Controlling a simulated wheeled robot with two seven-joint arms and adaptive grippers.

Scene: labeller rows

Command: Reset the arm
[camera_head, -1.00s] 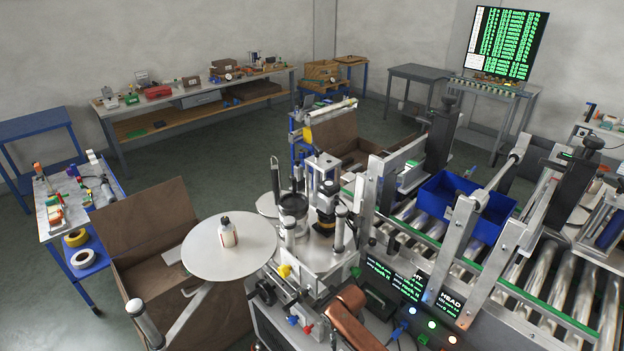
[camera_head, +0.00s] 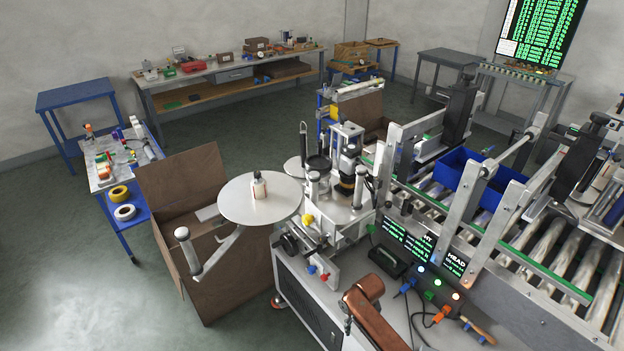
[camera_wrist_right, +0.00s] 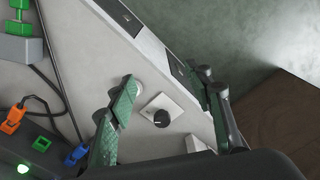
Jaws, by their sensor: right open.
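My right gripper (camera_wrist_right: 167,88) shows in the right wrist view, with its two green-padded fingers spread apart and nothing between them. Behind the fingers is a pale machine surface with a black knob (camera_wrist_right: 161,118) on a light plate. A copper-brown arm part reaches in at the bottom centre of the head view, over the labelling machine's front bench. The right fingertips cannot be made out there. My left gripper is in neither current view.
A blue crate (camera_head: 462,172) sits on the roller conveyor. Cables and a black device (camera_head: 388,262) lie on the machine bench. Floor at the lower left is clear.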

